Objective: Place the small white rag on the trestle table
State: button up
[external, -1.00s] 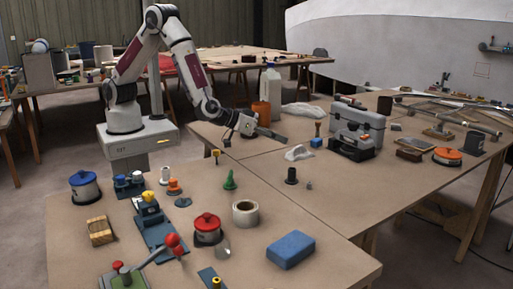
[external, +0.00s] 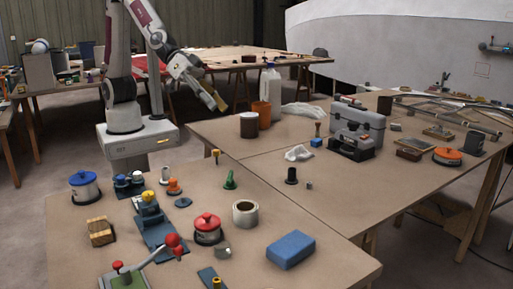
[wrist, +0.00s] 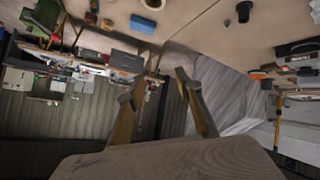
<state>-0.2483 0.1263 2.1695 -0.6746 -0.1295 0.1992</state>
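A small crumpled white rag (external: 298,154) lies on the trestle table (external: 265,153), near the seam between two tabletops. A longer white cloth (external: 303,110) lies farther back, beside the white jug. My gripper (external: 218,103) is raised above the back left edge of that table, well apart from both cloths. In the wrist view its two fingers (wrist: 153,88) stand apart with nothing between them. I cannot make out either cloth in the wrist view.
A brown can (external: 249,126), an orange container (external: 262,112) and a white jug (external: 271,83) stand near my gripper. A grey toolbox (external: 357,124) is right of the rag. The front table holds a blue block (external: 290,250), a tape roll (external: 245,213) and several tools.

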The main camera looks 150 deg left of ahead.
jog(key=s+d+r+m+g+h, duration=0.1)
jog(key=s+d+r+m+h, duration=0.15)
jog(key=s+d, duration=0.45)
jog(key=s+d+r+m+h, duration=0.2)
jog(key=s+d+m, duration=0.1)
jog(key=s+d, duration=0.35)
jog(key=s+d+f+m+g, duration=0.1)
jog(key=s, duration=0.9)
jog(key=s+d+f+m+g, duration=0.1)
jog(key=s+m+g, duration=0.1)
jog(key=s, duration=0.8)
jog(key=shift+d+f+g+y, duration=0.2)
jog(key=shift+d+g+y, duration=0.1)
jog(key=shift+d+y, duration=0.15)
